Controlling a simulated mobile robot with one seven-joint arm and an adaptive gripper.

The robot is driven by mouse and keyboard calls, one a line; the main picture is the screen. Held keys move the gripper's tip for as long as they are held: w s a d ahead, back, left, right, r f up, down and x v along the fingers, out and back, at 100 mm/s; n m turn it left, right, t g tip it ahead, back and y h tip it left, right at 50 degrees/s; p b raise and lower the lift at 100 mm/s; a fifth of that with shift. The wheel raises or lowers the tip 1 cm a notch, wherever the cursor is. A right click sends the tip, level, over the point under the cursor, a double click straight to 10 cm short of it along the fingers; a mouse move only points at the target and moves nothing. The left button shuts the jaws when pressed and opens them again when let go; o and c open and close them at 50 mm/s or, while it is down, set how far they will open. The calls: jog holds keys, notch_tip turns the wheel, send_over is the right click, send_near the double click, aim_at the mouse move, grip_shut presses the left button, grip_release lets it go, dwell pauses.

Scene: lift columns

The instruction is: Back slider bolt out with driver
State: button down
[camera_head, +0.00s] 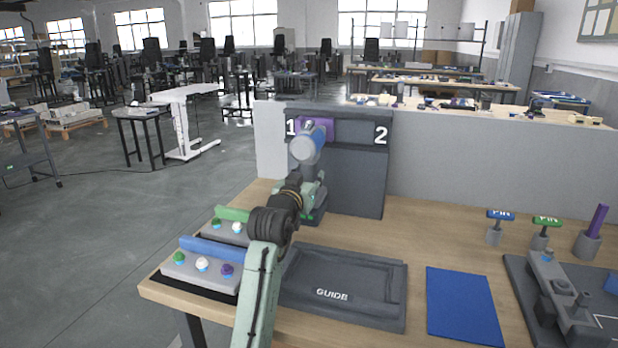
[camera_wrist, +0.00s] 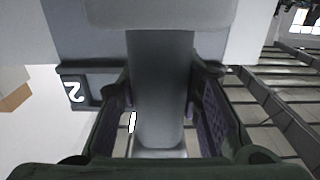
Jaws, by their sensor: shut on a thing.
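A dark upright panel (camera_head: 350,185) carries slots marked 1 and 2. A purple slider block (camera_head: 326,124) sits in the slot beside the 1. The driver (camera_head: 306,146), a blue and grey cylinder, is in front of the purple block, its round grey end toward the head camera. My gripper (camera_head: 312,190) is shut on the driver, just in front of the panel. In the wrist view the driver's grey body (camera_wrist: 160,90) stands between my two fingers, and the 2 shows at left. The bolt and the driver's tip are hidden, so contact cannot be told.
Grey trays with coloured knobs (camera_head: 200,270) lie at left. A GUIDE tray (camera_head: 345,312) and a blue mat (camera_head: 462,305) lie in front. Blue and green PIN tools (camera_head: 501,214), a purple rod (camera_head: 598,218) and a grey fixture (camera_head: 560,300) are at right. The back middle is bare.

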aim_at(305, 180)
jog(key=shift+w+d+r, duration=0.2)
jog(key=shift+w+r, duration=0.05)
jog(key=shift+w, duration=0.25)
dwell(2.0)
jog(key=shift+s+a, duration=0.25)
jog(key=shift+s, duration=0.4)
dwell(2.5)
jog(key=shift+v, duration=2.45)
jog(key=shift+f, duration=0.1)
jog(key=shift+b+v, duration=0.4)
jog(key=shift+v, duration=1.6)
